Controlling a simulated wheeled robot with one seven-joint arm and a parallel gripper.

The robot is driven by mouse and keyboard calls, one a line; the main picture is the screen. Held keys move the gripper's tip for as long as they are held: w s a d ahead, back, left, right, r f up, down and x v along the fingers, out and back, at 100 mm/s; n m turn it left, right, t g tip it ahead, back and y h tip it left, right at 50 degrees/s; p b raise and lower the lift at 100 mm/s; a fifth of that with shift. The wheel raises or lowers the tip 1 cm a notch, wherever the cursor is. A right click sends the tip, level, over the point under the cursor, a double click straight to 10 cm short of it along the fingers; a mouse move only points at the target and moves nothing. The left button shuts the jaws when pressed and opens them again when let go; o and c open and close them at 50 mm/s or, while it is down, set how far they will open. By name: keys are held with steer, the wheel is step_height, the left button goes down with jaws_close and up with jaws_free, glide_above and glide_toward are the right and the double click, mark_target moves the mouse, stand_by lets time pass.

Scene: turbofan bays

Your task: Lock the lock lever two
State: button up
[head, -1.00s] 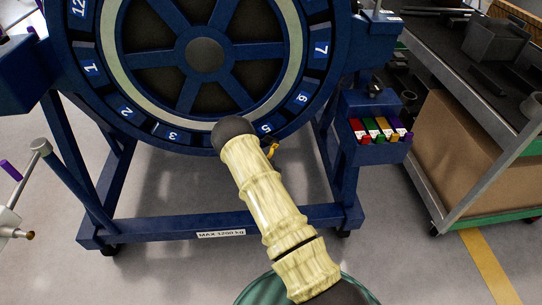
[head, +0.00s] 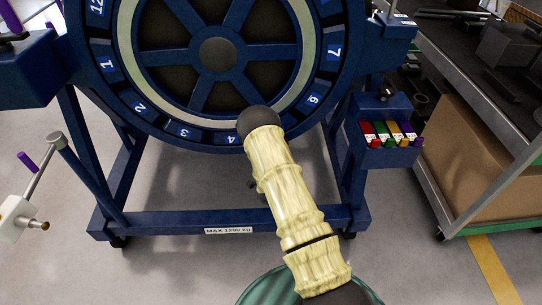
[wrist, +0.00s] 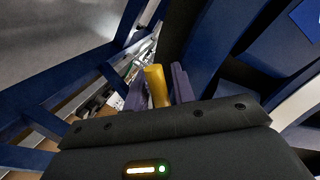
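A yellow lever handle (wrist: 156,86) stands between the two grey-purple fingers of my gripper (wrist: 157,90) in the wrist view. The fingers flank it closely on both sides; whether both press on it I cannot tell. No number shows on this lever, so I cannot tell which one it is. In the head view my arm reaches to the lower rim of the blue numbered ring (head: 183,132), between the labels 4 and 6. My arm hides the gripper and the lever there.
The ring stands on a blue frame (head: 170,226). A blue box (head: 390,152) with coloured tags hangs at its right. A cart (head: 480,150) stands further right. A crank with a purple grip (head: 27,160) is at the left. The floor under the frame looks clear.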

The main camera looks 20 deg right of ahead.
steer(key=shift+o, duration=0.7)
steer(key=shift+s+a+r, duration=0.15)
steer(key=shift+s+r, duration=0.05)
steer(key=shift+s, duration=0.3)
steer(key=p+v, duration=0.3)
steer(key=v, duration=1.3)
steer(key=shift+s+f, duration=0.15)
steer(key=shift+s, duration=0.05)
steer(key=shift+c, duration=0.5)
